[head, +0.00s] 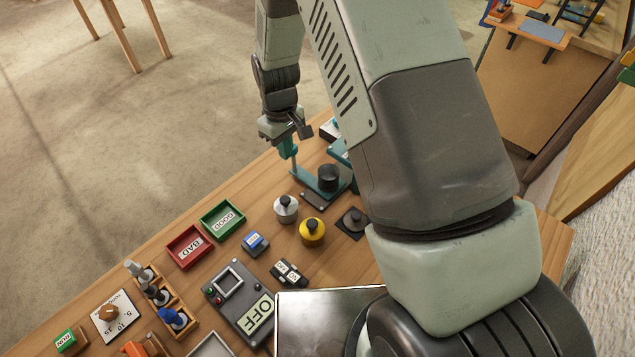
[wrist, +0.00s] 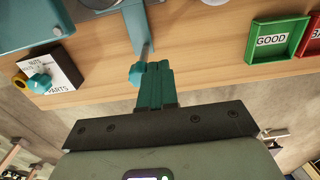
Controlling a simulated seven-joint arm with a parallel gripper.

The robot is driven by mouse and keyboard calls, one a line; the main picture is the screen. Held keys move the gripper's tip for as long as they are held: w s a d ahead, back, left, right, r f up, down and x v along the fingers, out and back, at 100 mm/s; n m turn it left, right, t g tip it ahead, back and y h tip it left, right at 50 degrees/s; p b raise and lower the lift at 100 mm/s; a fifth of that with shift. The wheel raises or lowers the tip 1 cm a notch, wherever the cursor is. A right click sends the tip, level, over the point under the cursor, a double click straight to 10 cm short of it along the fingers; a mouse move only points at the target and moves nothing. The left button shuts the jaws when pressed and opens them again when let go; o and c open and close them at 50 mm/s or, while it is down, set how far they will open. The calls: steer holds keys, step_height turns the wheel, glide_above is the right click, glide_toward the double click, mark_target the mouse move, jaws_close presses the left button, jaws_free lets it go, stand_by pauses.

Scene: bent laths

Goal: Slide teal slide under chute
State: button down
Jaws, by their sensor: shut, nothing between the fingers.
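My gripper (head: 288,150) has shut teal fingers, which also show in the wrist view (wrist: 155,88). It points down at the far edge of the bench, with nothing between the fingers. Just beyond the fingertips is a flat teal strip (wrist: 138,27), probably the slide, with a thin metal rod and a small teal knob (wrist: 138,73) at its end. The knob looks beside or behind the fingers; I cannot tell if they touch. In the head view the strip (head: 304,179) runs towards a black cylinder (head: 329,177). A larger teal body (wrist: 28,22), possibly the chute, is partly hidden by my arm.
A labelled parts block (wrist: 50,68) stands near the bench edge. Green GOOD (head: 222,219) and red BAD (head: 188,246) trays, a silver weight (head: 286,208), a yellow weight (head: 312,232) and a grey OFF box (head: 240,302) stand on the bench. Beyond its edge is open floor.

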steer(key=w+d, duration=0.5)
steer(key=d, duration=0.1)
steer(key=shift+w, duration=0.4)
stand_by(1.5)
steer(key=shift+a, duration=0.1)
steer(key=shift+s+a+r, duration=0.1)
steer(key=shift+s+a, duration=0.25)
steer(key=shift+s, duration=0.05)
steer(key=shift+r, duration=2.9)
